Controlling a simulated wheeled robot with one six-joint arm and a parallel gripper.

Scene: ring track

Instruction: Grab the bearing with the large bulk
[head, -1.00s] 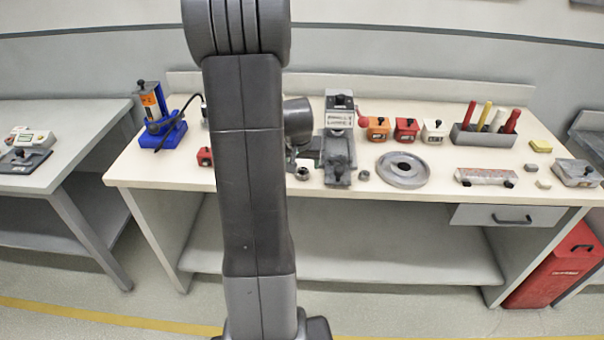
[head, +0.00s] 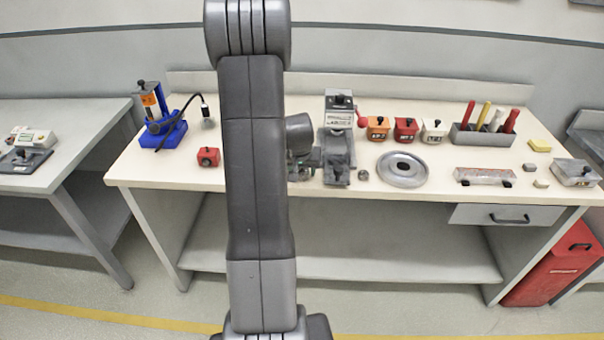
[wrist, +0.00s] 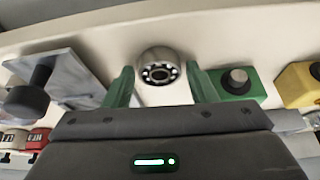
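The bearing (wrist: 160,54), a shiny metal ring with balls around a dark centre, sits on the pale bench top in the wrist view. My gripper (wrist: 162,76) is open, its two green fingers on either side of the bearing with a gap at each side. The bearing shows between and partly beyond the fingertips; I cannot tell how deep it is in the grasp. In the head view my arm and wrist hide most of the gripper, and I cannot make out this bearing. A smaller metal ring-like part (head: 363,175) lies right of the grey fixture.
A grey fixture with a black knob (wrist: 28,98) stands left in the wrist view; a green box (wrist: 236,84) is close right, then a yellow box (wrist: 298,88). In the head view, the grey fixture (head: 337,150) and a round metal dish (head: 403,183) are right of my arm.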

